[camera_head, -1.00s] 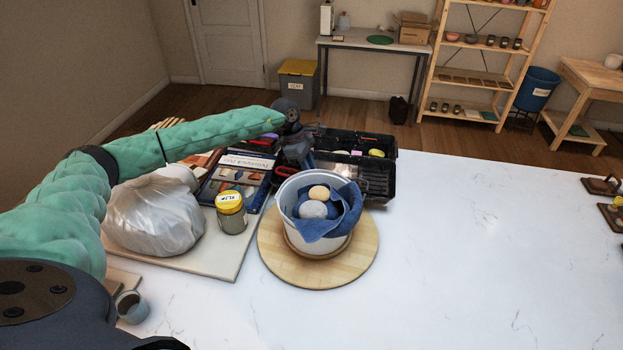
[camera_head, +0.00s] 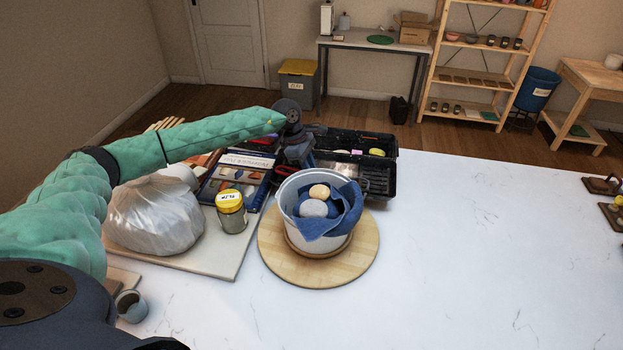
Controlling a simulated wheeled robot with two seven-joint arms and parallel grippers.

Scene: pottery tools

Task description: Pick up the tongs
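I cannot make out any tongs in the head view. My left arm comes in from the left and reaches over the table to the black toolbox (camera_head: 378,180). My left gripper (camera_head: 302,160) points down at the toolbox's left end, behind the white bucket (camera_head: 318,238). Its fingertips are too small and hidden to tell whether they are open or hold anything. The toolbox is open, with several small items in its trays. My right gripper is not in view.
The bucket, with a blue cloth and sponges, stands on a round wooden board (camera_head: 275,262). A yellow-lidded jar (camera_head: 232,214), books (camera_head: 236,178) and a plastic-wrapped lump (camera_head: 153,215) are to its left. A small cup (camera_head: 132,306) stands front left. The table's right side (camera_head: 480,260) is mostly clear.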

